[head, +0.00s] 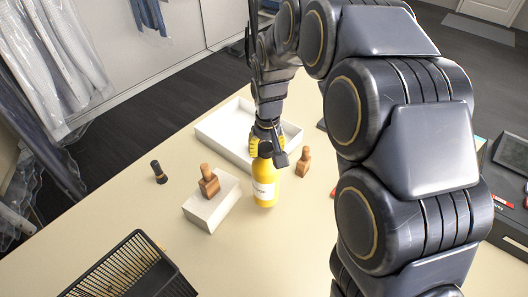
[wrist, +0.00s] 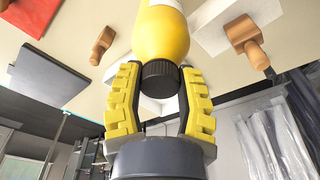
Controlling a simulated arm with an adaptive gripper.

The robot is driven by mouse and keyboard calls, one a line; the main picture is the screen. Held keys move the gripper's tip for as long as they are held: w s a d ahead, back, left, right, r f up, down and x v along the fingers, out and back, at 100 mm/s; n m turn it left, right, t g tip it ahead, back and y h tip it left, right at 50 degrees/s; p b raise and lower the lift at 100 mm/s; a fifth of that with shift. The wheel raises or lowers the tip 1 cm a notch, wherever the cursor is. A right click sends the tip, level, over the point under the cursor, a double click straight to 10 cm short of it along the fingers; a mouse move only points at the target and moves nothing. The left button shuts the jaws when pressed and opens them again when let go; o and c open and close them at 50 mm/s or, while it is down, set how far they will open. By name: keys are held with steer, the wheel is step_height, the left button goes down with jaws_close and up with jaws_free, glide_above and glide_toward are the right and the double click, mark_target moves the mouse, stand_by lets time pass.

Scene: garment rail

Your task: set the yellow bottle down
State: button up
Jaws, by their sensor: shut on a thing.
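The yellow bottle (head: 265,183) with a white label stands upright near the middle of the table (head: 310,230). My gripper (head: 266,143) comes down on it from above and is shut on its top. In the wrist view my gripper's yellow padded fingers (wrist: 158,85) are on both sides of the bottle's black cap (wrist: 160,74), and the yellow body (wrist: 160,35) fills the top middle. The bottle's base is at or just above the tabletop; I cannot tell if it touches.
A white box (head: 225,208) with a wooden stamp (head: 208,184) on it is close on the left. A white tray (head: 213,128) is behind, another wooden stamp (head: 303,165) at right. A black cylinder (head: 158,173) and wire basket (head: 108,262) are left. The front middle is clear.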

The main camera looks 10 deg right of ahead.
steer(key=shift+w+f, duration=0.55)
steer(key=shift+f, duration=0.1)
steer(key=shift+w+f, duration=0.15)
steer(key=shift+f, duration=1.6)
steer(key=o, duration=1)
